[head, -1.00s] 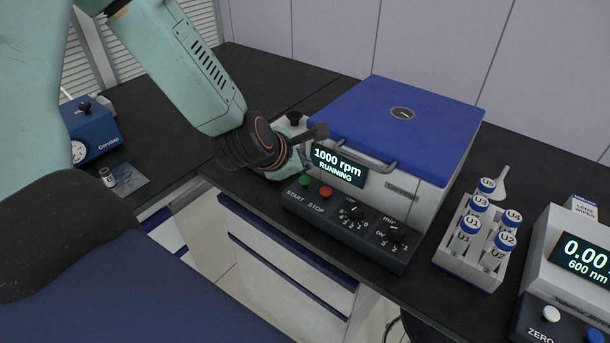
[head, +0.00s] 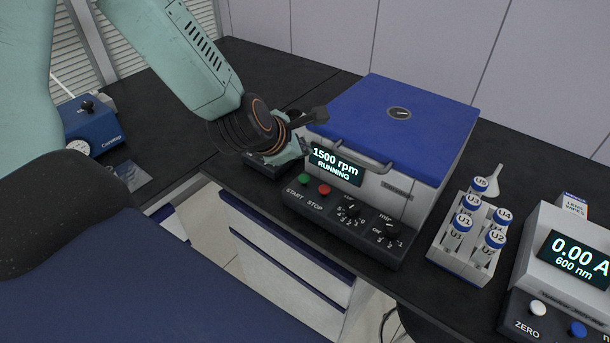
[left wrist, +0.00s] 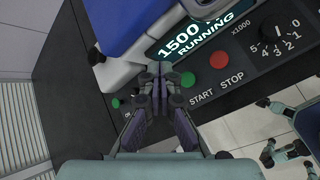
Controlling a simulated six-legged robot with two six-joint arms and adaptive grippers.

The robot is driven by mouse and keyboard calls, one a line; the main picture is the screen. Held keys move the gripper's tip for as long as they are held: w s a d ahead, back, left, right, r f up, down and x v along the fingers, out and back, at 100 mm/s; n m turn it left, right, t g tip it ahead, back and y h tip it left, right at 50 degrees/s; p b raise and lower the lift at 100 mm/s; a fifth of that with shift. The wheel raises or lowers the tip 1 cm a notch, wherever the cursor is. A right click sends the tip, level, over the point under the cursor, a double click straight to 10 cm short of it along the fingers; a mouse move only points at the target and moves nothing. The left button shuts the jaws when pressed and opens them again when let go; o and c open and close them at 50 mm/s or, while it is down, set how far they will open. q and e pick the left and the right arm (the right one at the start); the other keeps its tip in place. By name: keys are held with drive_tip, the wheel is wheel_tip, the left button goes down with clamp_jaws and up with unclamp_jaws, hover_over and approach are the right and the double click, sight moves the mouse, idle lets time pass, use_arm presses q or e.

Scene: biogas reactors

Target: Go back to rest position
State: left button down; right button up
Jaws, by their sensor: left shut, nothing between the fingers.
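My left gripper (left wrist: 160,82) is shut and empty in the left wrist view, its fingertips close to the centrifuge near the left end of the control panel. In the head view the left gripper (head: 300,150) is partly hidden behind my wrist, at the left front corner of the centrifuge (head: 402,118). The centrifuge has a closed blue lid and a display (head: 336,167) reading 1500 rpm RUNNING. Its green START button (head: 303,179) and red STOP button (head: 324,190) are on the front panel. I cannot tell whether the fingertips touch the housing. My right gripper is not in view.
A rack (head: 452,262) of several blue-capped vials stands right of the centrifuge, with a spectrophotometer (head: 570,250) at the far right. A blue device (head: 92,128) sits on the left bench. Dark bench top (head: 262,72) is clear behind my arm.

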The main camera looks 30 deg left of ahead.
use_arm(q)
drive_tip(key=s+d+f+m+g, duration=0.1)
drive_tip(key=s+f+m, duration=0.3)
drive_tip(key=f, duration=0.1)
drive_tip(key=s+d+f+m+g, duration=0.1)
drive_tip(key=s+f+m, duration=0.1)
drive_tip(key=f+m, duration=0.1)
drive_tip(key=shift+s+d+f+g, duration=0.2)
drive_tip(key=shift+s+d+g, duration=0.05)
drive_tip(key=shift+d+g, duration=0.05)
drive_tip(key=s+d+f+m+g, duration=0.3)
drive_tip(key=s+f+m, duration=0.4)
drive_tip(key=s+m, duration=0.4)
drive_tip(key=s+d+f+m+g, duration=0.25)
drive_tip(key=s+f+m, duration=0.45)
drive_tip(key=s, duration=0.6)
wheel_tip(320, 180, down, 10)
drive_tip(key=m+g+b, duration=0.1)
drive_tip(key=b, duration=0.9)
drive_tip(key=shift+s+m+b, duration=0.2)
drive_tip(key=shift+m+b, duration=0.1)
drive_tip(key=shift+m, duration=0.1)
